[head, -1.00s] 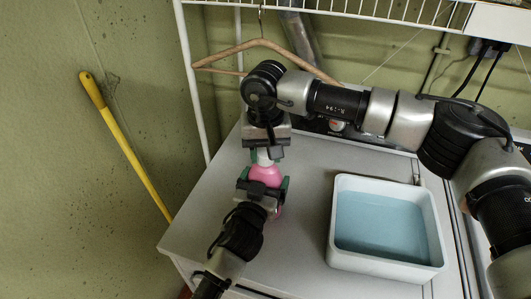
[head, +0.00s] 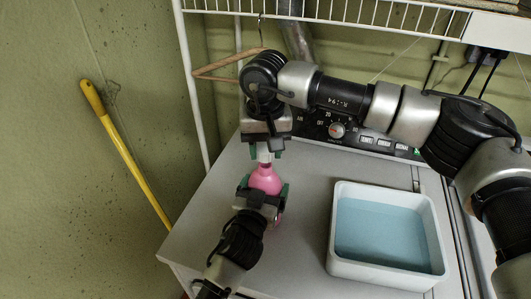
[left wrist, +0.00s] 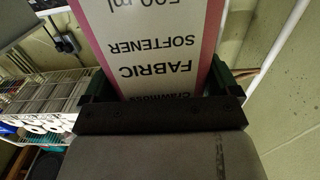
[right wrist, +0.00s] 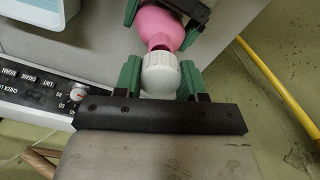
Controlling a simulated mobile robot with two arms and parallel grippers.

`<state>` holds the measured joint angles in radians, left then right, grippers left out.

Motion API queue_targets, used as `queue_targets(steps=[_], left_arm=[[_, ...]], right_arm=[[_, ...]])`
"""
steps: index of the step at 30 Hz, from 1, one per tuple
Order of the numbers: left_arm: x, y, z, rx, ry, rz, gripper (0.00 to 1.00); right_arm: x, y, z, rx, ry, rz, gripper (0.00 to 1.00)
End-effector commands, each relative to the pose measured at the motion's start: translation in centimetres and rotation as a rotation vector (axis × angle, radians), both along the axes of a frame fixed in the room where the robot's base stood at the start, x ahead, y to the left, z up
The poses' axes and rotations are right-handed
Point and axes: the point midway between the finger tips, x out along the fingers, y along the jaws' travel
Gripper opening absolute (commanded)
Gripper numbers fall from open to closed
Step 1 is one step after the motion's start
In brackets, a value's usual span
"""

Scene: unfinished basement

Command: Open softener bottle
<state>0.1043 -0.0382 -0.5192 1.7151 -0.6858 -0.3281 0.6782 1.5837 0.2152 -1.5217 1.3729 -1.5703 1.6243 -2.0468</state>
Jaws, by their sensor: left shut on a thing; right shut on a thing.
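The softener bottle (head: 265,181) is pink with a white cap (head: 264,152) and stands upright above the machine's top. My left gripper (head: 263,188) is shut around its body. In the left wrist view, the label (left wrist: 160,50) reads "fabric softener" between the fingers. My right gripper (head: 264,146) is above the bottle, shut on the cap. In the right wrist view, the white cap (right wrist: 160,73) sits between the green fingers, at the pink neck (right wrist: 158,40). I cannot tell whether the cap is fully off the neck. The bottle's base is hidden by my left gripper.
A white tub (head: 337,262) of blue liquid stands on the machine top (head: 300,185) to the right. A control panel (head: 350,133) runs along the back. A wire shelf (head: 340,10) and wooden hanger (head: 225,68) are above. A yellow handle (head: 130,160) leans at the left wall.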

Motion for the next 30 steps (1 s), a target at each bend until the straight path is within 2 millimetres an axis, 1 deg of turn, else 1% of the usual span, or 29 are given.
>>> queue_targets(steps=[1, 4, 11, 12, 13, 20, 23, 26, 30], left_arm=[[0.0, 0.0, -0.1, 0.001, 0.003, 0.000, 0.24], [0.0, 0.0, -0.2, 0.001, 0.003, 0.000, 0.24], [0.0, 0.0, -0.1, 0.001, 0.003, 0.000, 0.24], [0.0, 0.0, -0.1, 0.001, 0.003, 0.000, 0.95], [0.0, 0.0, -0.1, 0.001, 0.003, 0.000, 0.99], [-0.1, 0.0, -0.1, 0.001, 0.002, 0.000, 1.00], [-0.6, 0.2, -0.2, 0.000, 0.002, 0.000, 1.00], [-1.9, 0.6, -0.3, 0.000, 0.003, 0.000, 1.00], [-4.8, 1.6, -0.5, 0.000, 0.004, 0.000, 1.00]], right_arm=[[0.0, 0.0, 0.8, 0.002, -0.002, 0.000, 0.12], [0.0, 0.0, 1.9, 0.001, -0.001, 0.000, 0.12], [0.0, 0.0, 2.2, 0.001, 0.001, 0.000, 0.12], [0.0, 0.0, 2.2, 0.001, 0.001, 0.000, 0.12], [0.0, 0.0, 2.2, 0.001, 0.001, 0.000, 0.12], [0.0, 0.0, 2.1, 0.001, 0.001, 0.000, 0.11], [0.0, 0.0, 2.0, 0.001, 0.001, 0.000, 0.11], [0.0, 0.0, 1.7, 0.001, 0.001, 0.000, 0.11], [0.0, 0.0, 1.0, 0.001, 0.001, 0.000, 0.11]])
